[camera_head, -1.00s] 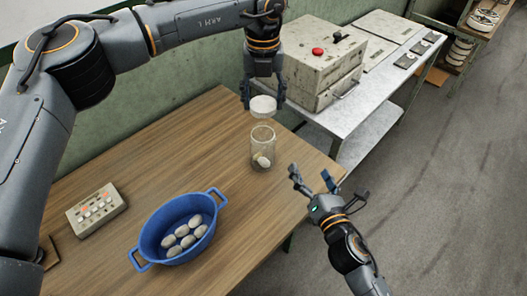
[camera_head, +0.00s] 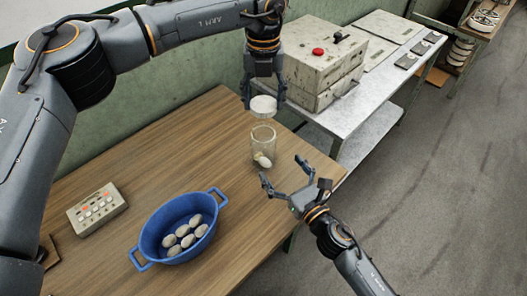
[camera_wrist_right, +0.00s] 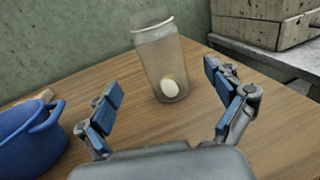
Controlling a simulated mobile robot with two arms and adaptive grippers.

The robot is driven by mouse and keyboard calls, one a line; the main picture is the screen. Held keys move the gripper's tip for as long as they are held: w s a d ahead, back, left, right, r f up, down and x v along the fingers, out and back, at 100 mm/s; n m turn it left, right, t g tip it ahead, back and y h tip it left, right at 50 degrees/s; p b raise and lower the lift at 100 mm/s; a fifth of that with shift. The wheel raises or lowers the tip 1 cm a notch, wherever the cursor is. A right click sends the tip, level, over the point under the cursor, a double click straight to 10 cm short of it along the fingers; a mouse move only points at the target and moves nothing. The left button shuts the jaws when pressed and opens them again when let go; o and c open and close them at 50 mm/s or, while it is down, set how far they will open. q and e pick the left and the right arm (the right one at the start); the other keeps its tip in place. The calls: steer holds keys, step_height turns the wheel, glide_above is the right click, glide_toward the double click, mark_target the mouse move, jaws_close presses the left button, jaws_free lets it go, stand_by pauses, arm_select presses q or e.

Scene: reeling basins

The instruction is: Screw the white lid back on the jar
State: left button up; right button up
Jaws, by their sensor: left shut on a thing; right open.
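The clear glass jar (camera_head: 263,143) stands upright on the wooden table, with whitish cocoons inside at its bottom. The white lid (camera_head: 263,106) is held by my left gripper (camera_head: 263,98), which is shut on it from above. The lid is just above the jar's mouth, apart from it in the head view. My right gripper (camera_head: 284,172) is open and empty, in front of the jar and to its right, fingers pointing toward it. In the right wrist view the jar (camera_wrist_right: 160,65) stands beyond and between the open fingers (camera_wrist_right: 163,90); the lid is not seen there.
A blue basin (camera_head: 151,238) with several cocoons stands at the front of the table. A control box (camera_head: 97,209) with buttons lies at the left. A metal bench (camera_head: 345,121) with a beige machine (camera_head: 318,62) stands behind the table.

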arm_select(q)
steer(key=shift+w, duration=0.1)
arm_select(e)
steer(key=x, duration=0.9)
steer(key=shift+w+a, duration=0.1)
steer(key=c, duration=1.8)
arm_select(q)
glide_above(263, 123)
steer(key=s, duration=0.3)
steer(key=shift+w+f, duration=0.15)
steer(key=shift+f, duration=1.1)
steer(key=shift+w+f, duration=0.1)
steer(key=shift+f, duration=1.15)
steer(key=shift+f, duration=0.1)
steer(key=shift+f, duration=0.8)
steer(key=shift+f, duration=0.6)
